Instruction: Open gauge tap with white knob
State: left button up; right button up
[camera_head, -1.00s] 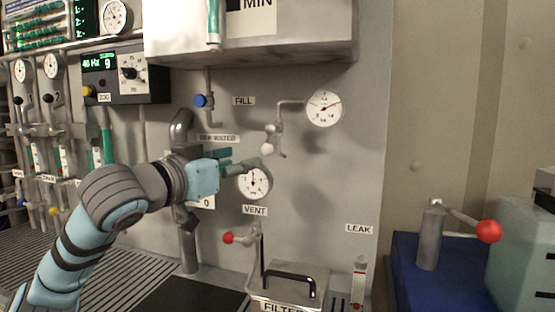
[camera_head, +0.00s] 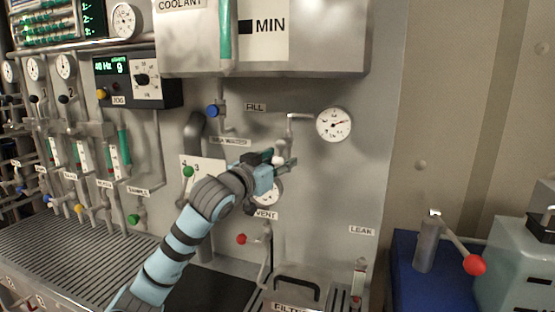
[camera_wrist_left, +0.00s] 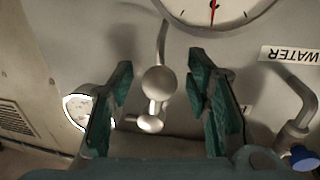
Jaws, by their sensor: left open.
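The white knob (camera_head: 278,160) belongs to the tap on the pipe of the upper right gauge (camera_head: 333,125). In the left wrist view, the round white knob (camera_wrist_left: 158,81) sits between the two green fingers, with a gap on each side. My left gripper (camera_head: 286,163) is open around the knob and not closed on it. It also shows in the left wrist view (camera_wrist_left: 160,70). In the head view the gripper hides most of the tap's lower part. My right gripper is not in view.
A lower gauge (camera_head: 267,192) sits just below the gripper, partly hidden. A blue knob (camera_head: 213,111) is to the left under the coolant tank (camera_head: 300,50). A red knob (camera_head: 242,239) by the vent label and a filter box (camera_head: 290,296) are below.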

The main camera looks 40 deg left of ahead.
pick_arm(q)
grip_shut()
jog(key=a+r+m+p, duration=0.1)
jog(key=m+p, duration=0.2)
jog(key=p, duration=0.2)
jog(key=a+r+m+g+p, duration=0.1)
jog(key=m+p, duration=0.2)
jog(key=p, duration=0.2)
jog(key=s+r+m+p, duration=0.1)
jog(key=m+p, duration=0.2)
jog(key=p, duration=0.2)
jog(key=shift+a+g+y, duration=0.4)
jog(key=shift+a+r+m+p, duration=0.1)
jog(key=shift+m+p, duration=0.35)
jog(key=shift+m, duration=0.05)
jog(key=shift+a+r+m, duration=0.1)
jog(key=shift+r+m, duration=0.05)
jog(key=shift+m, duration=0.45)
jog(key=shift+r+m+g+y, duration=0.4)
jog(key=shift+m+y, duration=0.2)
jog(key=shift+m, duration=0.6)
jog(key=shift+a+r, duration=0.1)
grip_release()
